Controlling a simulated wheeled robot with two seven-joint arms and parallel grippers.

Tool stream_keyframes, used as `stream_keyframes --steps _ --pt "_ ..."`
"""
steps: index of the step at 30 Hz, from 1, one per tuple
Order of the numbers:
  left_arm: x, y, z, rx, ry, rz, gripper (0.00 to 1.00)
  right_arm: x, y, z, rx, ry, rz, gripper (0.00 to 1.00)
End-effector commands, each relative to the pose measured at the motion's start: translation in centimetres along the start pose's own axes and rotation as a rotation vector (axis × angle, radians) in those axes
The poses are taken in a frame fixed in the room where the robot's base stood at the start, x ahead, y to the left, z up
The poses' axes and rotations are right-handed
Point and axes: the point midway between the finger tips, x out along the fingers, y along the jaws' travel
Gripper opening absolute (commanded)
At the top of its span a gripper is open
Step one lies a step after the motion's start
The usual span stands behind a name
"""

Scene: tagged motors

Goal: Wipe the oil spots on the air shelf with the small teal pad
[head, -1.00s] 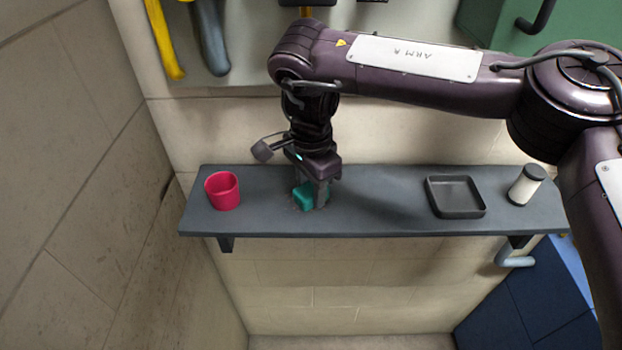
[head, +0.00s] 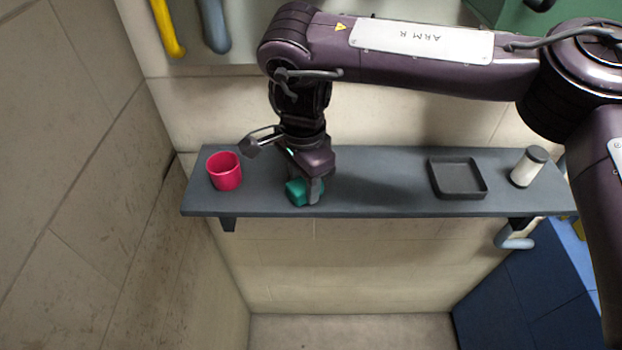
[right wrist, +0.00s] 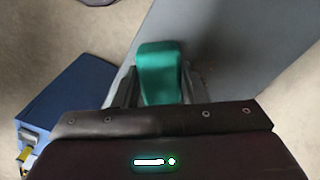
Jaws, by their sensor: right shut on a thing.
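The air shelf (head: 385,200) is a dark grey board on the wall. My right gripper (head: 312,187) is over its left half, near the front edge, shut on the small teal pad (head: 296,193). The pad also shows between the fingers in the right wrist view (right wrist: 160,72), its far end sticking out past them. The pad is at the shelf top; I cannot tell whether it presses on it. Faint dark specks, perhaps oil spots (right wrist: 207,72), show beside the pad in the right wrist view. The pad and gripper hide the shelf under them. My left gripper is out of view.
A red cup (head: 225,172) stands left of the gripper on the shelf. A black square tray (head: 458,190) and a white jar with a dark lid (head: 528,167) stand at the right. The shelf between gripper and tray is clear. A side wall (head: 90,170) is at the left.

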Motion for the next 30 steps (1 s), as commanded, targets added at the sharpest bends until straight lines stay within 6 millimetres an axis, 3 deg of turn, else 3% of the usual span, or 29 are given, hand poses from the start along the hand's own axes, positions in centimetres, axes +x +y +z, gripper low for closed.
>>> stream_keyframes --steps 30 --pt "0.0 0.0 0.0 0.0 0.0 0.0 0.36 0.1 -5.5 -3.9 0.002 0.001 -0.001 0.16"
